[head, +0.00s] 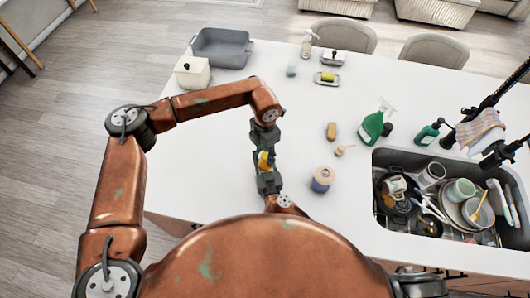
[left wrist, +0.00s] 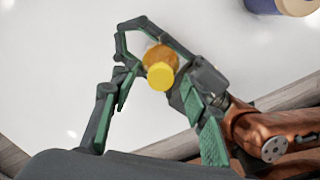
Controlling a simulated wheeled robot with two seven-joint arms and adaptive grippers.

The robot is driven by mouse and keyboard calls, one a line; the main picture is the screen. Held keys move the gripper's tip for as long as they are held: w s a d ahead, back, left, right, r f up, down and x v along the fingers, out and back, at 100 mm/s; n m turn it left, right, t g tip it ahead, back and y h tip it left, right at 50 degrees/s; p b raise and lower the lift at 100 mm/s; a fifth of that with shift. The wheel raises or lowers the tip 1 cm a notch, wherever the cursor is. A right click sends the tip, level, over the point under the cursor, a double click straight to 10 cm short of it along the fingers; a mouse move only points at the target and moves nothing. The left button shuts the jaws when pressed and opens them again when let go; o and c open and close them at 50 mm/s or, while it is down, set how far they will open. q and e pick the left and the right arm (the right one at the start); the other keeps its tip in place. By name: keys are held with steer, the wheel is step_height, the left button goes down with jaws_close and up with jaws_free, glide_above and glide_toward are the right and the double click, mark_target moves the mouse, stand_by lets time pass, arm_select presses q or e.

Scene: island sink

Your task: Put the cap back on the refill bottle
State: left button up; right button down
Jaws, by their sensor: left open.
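The refill bottle (left wrist: 157,55) is an amber round body, seen almost end-on in the left wrist view. A yellow cap (left wrist: 161,76) shows at its near end; I cannot tell whether it is fully seated. In the head view only a small yellow-amber part (head: 263,160) shows between the grippers. My right gripper (head: 268,181) is shut on the bottle's body, its dark fingers around it. My left gripper (head: 264,148) is just above, pointing down. Its fingers, with green pads, are spread apart on either side in the left wrist view (left wrist: 155,120), touching nothing visible.
A beige-lidded jar (head: 321,179) stands right of the grippers. A brown sponge (head: 331,131), a small brush (head: 343,150) and a green spray bottle (head: 372,126) lie or stand farther right. The sink (head: 450,160) is full of dishes. The counter left of the grippers is clear.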

mark_target(265, 166)
arm_select(q)
step_height(265, 166, up, 12)
stand_by(0.6)
arm_select(e)
steer(key=c, duration=1.4)
jaws_free()
steer(key=shift+c, duration=0.2)
steer(key=s+d, duration=0.2)
steer(key=s, duration=0.9)
steer(key=shift+s+d, duration=0.2)
steer(key=shift+s, duration=0.2)
